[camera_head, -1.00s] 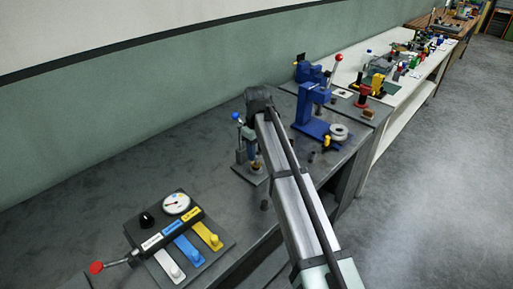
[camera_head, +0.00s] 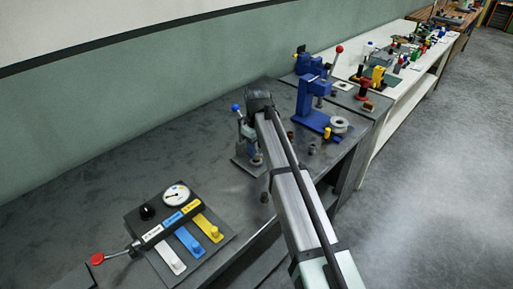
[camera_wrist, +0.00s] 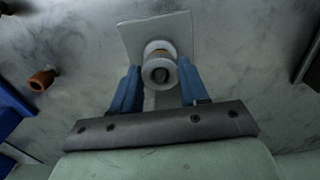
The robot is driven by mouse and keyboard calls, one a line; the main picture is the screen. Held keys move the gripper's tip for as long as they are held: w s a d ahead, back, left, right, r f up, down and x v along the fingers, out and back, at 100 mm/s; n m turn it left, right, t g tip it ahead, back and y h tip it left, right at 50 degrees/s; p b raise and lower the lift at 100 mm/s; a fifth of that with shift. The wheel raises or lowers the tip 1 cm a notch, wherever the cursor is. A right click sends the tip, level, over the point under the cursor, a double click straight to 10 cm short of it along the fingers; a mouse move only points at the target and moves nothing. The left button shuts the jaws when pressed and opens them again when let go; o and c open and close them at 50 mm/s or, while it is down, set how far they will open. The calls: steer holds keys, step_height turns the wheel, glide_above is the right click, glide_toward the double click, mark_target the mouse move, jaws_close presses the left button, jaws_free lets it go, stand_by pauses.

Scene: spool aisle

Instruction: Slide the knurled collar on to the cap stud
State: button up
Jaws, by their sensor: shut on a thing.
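My gripper (camera_wrist: 157,88) has two blue fingers. It is shut on a pale round collar (camera_wrist: 149,74) with a dark round opening in its middle. Just past the collar in the wrist view is a second pale ring with a brownish edge (camera_wrist: 159,46), above a light square plate (camera_wrist: 133,36). I cannot tell whether the collar touches what lies behind it, and no stud is clear to see. In the head view my wrist covers much of the gripper. A small fixture with a blue ball knob (camera_head: 236,107) stands beside it, with a brownish round part (camera_head: 257,160) low down.
A control panel (camera_head: 147,212) with a gauge, coloured levers and a red-knobbed handle lies at front left. A blue press (camera_head: 312,105) stands to the right of my arm. Small brown and dark pieces (camera_head: 313,150) lie near it. The bench is clear at left.

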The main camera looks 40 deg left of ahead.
steer(key=o, duration=1.1)
steer(key=shift+o, duration=0.2)
step_height(320, 180, up, 14)
steer(key=shift+f, duration=0.15)
